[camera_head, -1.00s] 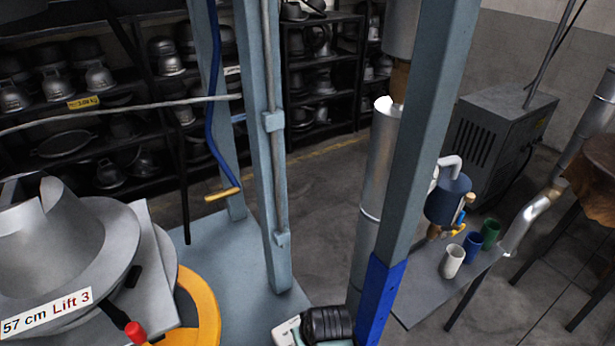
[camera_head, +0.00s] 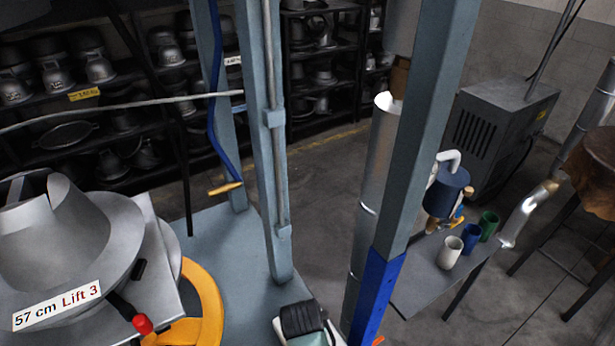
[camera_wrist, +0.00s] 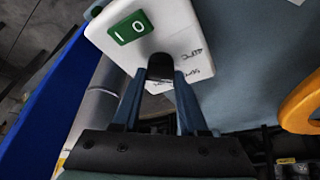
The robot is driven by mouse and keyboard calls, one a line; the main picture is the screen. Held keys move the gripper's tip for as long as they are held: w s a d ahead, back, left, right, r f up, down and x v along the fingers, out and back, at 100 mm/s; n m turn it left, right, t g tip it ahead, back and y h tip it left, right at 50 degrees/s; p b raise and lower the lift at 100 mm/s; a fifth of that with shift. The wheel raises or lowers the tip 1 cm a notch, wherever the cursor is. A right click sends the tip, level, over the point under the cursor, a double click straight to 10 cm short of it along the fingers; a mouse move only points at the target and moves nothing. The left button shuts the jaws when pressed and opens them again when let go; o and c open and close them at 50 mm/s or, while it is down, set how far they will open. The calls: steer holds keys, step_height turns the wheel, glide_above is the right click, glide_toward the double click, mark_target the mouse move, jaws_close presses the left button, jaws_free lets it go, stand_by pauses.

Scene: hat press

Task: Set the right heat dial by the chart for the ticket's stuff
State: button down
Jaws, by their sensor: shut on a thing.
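In the wrist view, a white control box (camera_wrist: 190,38) carries a green switch plate (camera_wrist: 130,28) marked I and O. A small black dial knob (camera_wrist: 160,66) sits on the same face. My gripper (camera_wrist: 164,78) is shut on this knob, with one blue-grey finger on each side. Small handwritten marks (camera_wrist: 190,58) beside the knob are too small and turned to read surely. The knob's pointer is hidden. I cannot make out the ticket or the chart in either view. In the head view, only a dark and teal part shows at the bottom edge; the fingers do not show.
Blue-grey posts (camera_head: 410,160) stand close by, one with a bright blue lower part. A yellow ring (camera_head: 210,300) and grey metal hat form (camera_head: 75,225), labelled "57 cm Lift 3", are at left. A side table (camera_head: 415,285) holds white, blue and green cups.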

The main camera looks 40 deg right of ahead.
steer(key=shift+m+g, duration=0.5)
steer(key=shift+m, duration=0.7)
steer(key=shift+a, duration=0.1)
steer(key=shift+c, duration=2.2)
jaws_free()
steer(key=shift+r, duration=0.1)
steer(key=v, duration=1.2)
steer(key=shift+a+r+b, duration=0.3)
steer(key=shift+a, duration=0.05)
